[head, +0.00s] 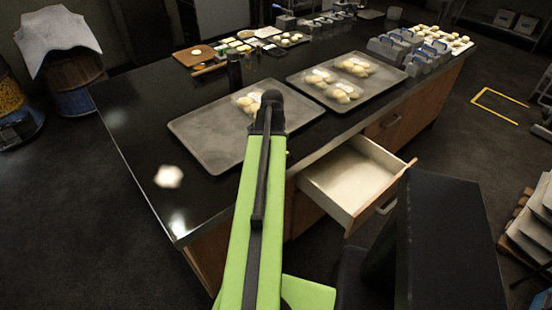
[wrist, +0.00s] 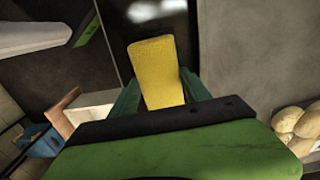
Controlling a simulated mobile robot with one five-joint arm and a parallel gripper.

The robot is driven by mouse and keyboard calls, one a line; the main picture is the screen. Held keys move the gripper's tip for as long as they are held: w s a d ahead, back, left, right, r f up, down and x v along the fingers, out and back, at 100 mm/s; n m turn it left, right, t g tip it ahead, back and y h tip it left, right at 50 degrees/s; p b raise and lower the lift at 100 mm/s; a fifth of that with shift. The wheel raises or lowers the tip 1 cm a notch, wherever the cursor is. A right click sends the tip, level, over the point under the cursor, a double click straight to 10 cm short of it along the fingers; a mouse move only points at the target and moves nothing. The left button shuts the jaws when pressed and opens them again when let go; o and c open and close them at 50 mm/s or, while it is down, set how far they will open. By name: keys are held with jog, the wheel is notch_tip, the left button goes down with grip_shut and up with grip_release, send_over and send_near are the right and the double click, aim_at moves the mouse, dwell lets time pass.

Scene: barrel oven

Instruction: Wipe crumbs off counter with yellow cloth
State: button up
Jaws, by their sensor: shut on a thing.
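The yellow cloth (wrist: 157,62) stands out between the jaws of my gripper (wrist: 160,92) in the wrist view. My gripper is shut on it. In the head view my arm reaches over the counter (head: 135,130), its end at the near edge of the left tray; the cloth and fingertips are not clearly visible there. A ragged pale patch (head: 168,177) lies on the black counter top at the left; I cannot tell if it is crumbs or reflected light. No other crumbs can be made out.
Two grey trays (head: 200,135) (head: 390,80) with bagged buns lie on the counter. An open drawer (head: 355,180) juts out at the front. Grey containers (head: 385,48) stand at the right and a board with food (head: 195,56) at the back. The counter's left end is mostly clear.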

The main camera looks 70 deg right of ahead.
jog(key=shift+w+d+f, duration=0.1)
jog(key=shift+w+d, duration=0.3)
jog(key=shift+w, duration=0.25)
jog(key=shift+s+d, duration=0.65)
jog(key=shift+d, duration=0.3)
jog(key=shift+s+a+f, duration=0.1)
jog(key=shift+s+a, duration=0.5)
jog(key=shift+s, duration=0.25)
jog(key=shift+s+a+f, duration=0.1)
jog(key=shift+s+a, duration=0.5)
jog(key=shift+s, duration=0.2)
jog(key=shift+r, duration=0.1)
notch_tip(320, 180, up, 6)
jog(key=p, duration=0.5)
jog(key=shift+p, duration=0.3)
notch_tip(320, 180, up, 3)
jog(key=p, duration=0.3)
jog(key=shift+r, duration=0.1)
